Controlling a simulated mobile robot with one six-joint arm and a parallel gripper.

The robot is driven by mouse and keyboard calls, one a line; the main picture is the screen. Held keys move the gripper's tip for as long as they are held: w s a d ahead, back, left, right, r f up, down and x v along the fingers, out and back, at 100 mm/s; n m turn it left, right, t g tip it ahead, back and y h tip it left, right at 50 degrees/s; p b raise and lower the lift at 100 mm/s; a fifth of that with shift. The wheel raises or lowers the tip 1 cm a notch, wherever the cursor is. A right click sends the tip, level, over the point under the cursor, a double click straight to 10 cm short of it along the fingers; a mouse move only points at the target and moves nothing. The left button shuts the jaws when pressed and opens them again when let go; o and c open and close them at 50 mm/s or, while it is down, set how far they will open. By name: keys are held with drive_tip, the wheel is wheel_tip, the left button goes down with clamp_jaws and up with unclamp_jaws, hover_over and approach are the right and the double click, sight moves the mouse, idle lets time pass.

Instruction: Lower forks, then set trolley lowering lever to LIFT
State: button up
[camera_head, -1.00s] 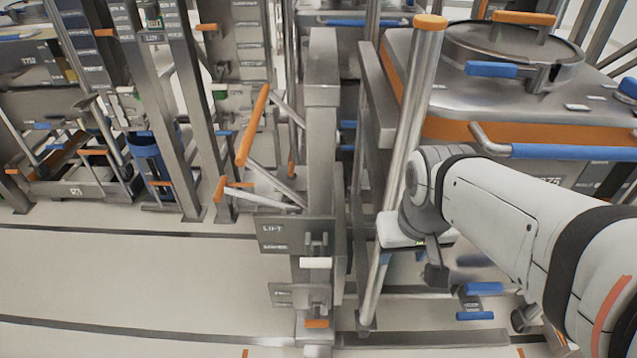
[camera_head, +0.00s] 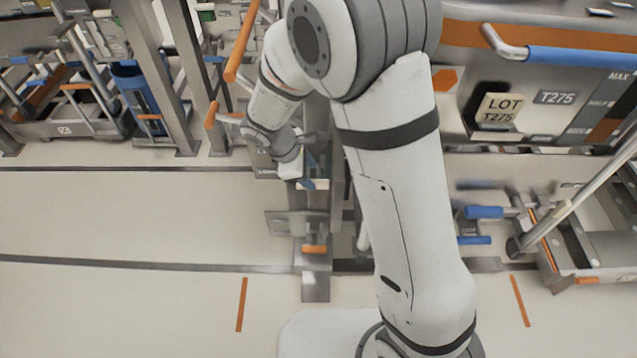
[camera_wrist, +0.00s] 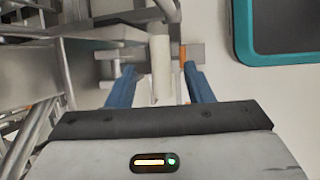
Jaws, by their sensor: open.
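In the wrist view my gripper (camera_wrist: 161,82) is open, with one blue finger on each side of a white lever handle (camera_wrist: 160,68). I cannot tell whether either finger touches it. An orange piece (camera_wrist: 183,62) shows beside the right finger. In the head view my gripper (camera_head: 308,180) is at the steel lift post, and my arm covers much of the post. The LIFT plate and the white handle are hidden there. A lower bracket (camera_head: 290,223) with an orange-tipped lever (camera_head: 314,249) shows below my gripper. I cannot make out the forks.
A steel bin with a blue handle (camera_head: 583,57) and a LOT T275 label (camera_head: 499,109) stands at the right. A low trolley (camera_head: 592,240) is at the right edge. Orange-gripped levers (camera_head: 242,42) rise left of the post. The floor (camera_head: 120,220) at the left is clear.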

sight(317, 182)
drive_tip(key=b+x, duration=0.1)
drive_tip(key=x, duration=0.6)
drive_tip(key=shift+d+f, duration=0.15)
drive_tip(key=shift+f, duration=0.05)
clamp_jaws()
idle(0.4)
